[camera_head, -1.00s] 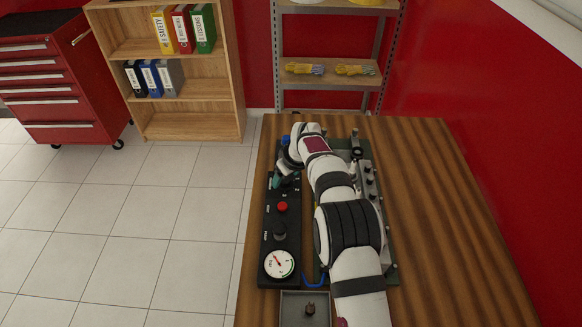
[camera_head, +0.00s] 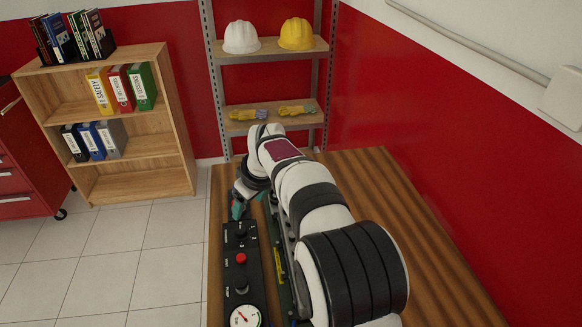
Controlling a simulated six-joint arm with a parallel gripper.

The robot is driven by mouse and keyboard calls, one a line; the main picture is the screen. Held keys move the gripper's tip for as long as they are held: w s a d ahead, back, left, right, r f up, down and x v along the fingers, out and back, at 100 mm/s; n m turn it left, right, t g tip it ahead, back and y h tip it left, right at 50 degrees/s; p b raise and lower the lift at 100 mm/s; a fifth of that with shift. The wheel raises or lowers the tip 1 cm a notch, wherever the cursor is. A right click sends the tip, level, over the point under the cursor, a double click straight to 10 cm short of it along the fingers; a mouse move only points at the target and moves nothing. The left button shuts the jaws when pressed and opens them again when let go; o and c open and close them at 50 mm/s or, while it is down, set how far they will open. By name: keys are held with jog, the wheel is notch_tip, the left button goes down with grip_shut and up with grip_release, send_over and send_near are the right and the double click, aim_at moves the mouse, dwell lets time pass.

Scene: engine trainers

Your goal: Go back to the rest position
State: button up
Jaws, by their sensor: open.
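My white and black arm reaches away from the camera over the wooden table (camera_head: 425,240). My gripper (camera_head: 237,209), with teal-green parts, is at the arm's far end, bent down at the left, near the far end of a black control panel (camera_head: 256,290). The gripper is open, and I see nothing held in it. Whether it touches the panel cannot be told. The panel carries black knobs, a red button (camera_head: 241,258) and a round white gauge (camera_head: 245,317) cut by the bottom edge. A dark engine trainer base (camera_head: 279,266) shows beside the panel, mostly hidden by my arm.
A wooden bookcase (camera_head: 130,124) with binders stands at the back left, beside a red tool cabinet (camera_head: 22,185). A metal shelf (camera_head: 270,98) behind the table holds a white helmet (camera_head: 241,37), a yellow helmet (camera_head: 296,34) and gloves. The table's right side is clear.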

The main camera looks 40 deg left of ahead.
jog(key=s+d+r+m+h, duration=0.1)
jog(key=d+r+m, duration=0.25)
jog(key=d, duration=0.55)
jog(key=d+r+m, duration=0.2)
jog(key=d+m, duration=0.2)
jog(key=d, duration=0.6)
jog(key=s+d+r+m+h, duration=0.1)
jog(key=d+r+m, duration=0.15)
jog(key=d, duration=0.65)
jog(key=s+d+f+m, duration=0.2)
jog(key=s+d+m, duration=0.4)
jog(key=s+d, duration=0.2)
jog(key=s+d+f+m+g, duration=0.1)
jog(key=s+d+f+m, duration=0.1)
jog(key=s+d+m, duration=0.4)
jog(key=s+d, duration=0.2)
jog(key=s, duration=0.2)
jog(key=shift+s+f+m+h, duration=0.3)
jog(key=shift+s+f, duration=0.1)
